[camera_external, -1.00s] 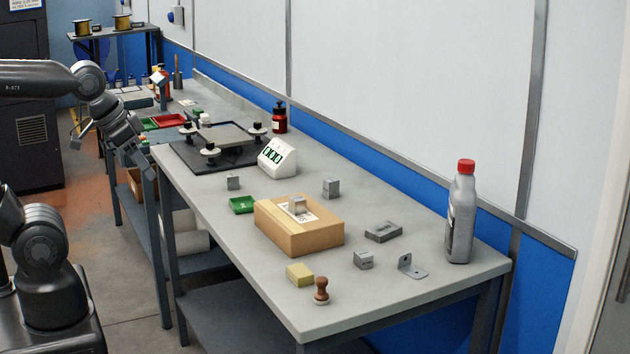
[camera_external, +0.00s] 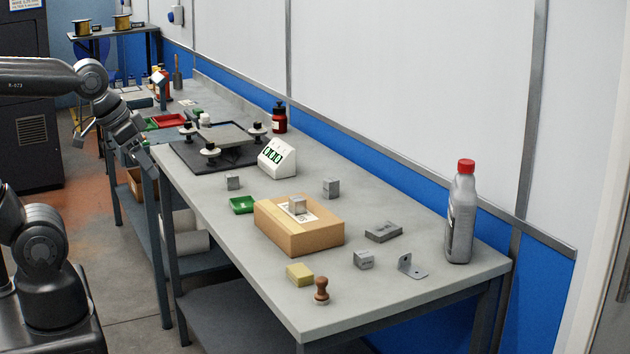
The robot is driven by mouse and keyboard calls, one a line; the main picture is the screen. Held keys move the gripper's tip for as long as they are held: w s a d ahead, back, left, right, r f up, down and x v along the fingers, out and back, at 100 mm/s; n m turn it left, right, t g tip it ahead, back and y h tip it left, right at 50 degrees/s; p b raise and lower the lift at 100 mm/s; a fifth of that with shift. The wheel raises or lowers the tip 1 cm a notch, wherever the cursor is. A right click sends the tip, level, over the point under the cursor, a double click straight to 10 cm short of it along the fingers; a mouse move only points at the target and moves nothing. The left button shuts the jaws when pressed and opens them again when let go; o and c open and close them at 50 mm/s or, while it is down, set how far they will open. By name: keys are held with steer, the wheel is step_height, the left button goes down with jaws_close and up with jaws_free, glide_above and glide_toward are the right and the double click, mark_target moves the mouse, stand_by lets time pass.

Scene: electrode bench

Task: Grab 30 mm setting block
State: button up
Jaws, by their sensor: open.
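Several small grey metal blocks are in the external view, and their size markings are too small to read. One block (camera_external: 297,205) sits on top of a cardboard box (camera_external: 290,236). Another block (camera_external: 233,182) stands on the bench near the green tray. A taller block (camera_external: 331,187) stands right of the box's far end. Another block (camera_external: 364,260) lies near the front right, and a flat grey block (camera_external: 383,232) lies behind it. I cannot tell which is the 30 mm one. My gripper (camera_external: 146,160) is open and empty, off the bench's left edge, away from all the blocks.
A small green tray (camera_external: 243,205), a white display unit (camera_external: 278,158) and a black-based fixture (camera_external: 215,155) stand along the bench (camera_external: 420,287). A yellow block (camera_external: 300,274), a wooden-handled stamp (camera_external: 321,290), an angle bracket (camera_external: 411,266) and a tall grey bottle (camera_external: 461,215) are at the front.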

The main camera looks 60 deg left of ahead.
steer(key=w+d+r, duration=0.1)
steer(key=w+d, duration=0.2)
steer(key=w, duration=0.9)
steer(key=g, duration=0.1)
glide_above(363, 254)
steer(key=s, duration=0.3)
step_height(363, 254, down, 18)
steer(key=shift+w+r, duration=0.1)
steer(key=shift+r, duration=0.1)
steer(key=shift+x, duration=3.15)
steer(key=shift+c, duration=0.6)
steer(key=c, duration=1.1)
steer(key=shift+r, duration=0.2)
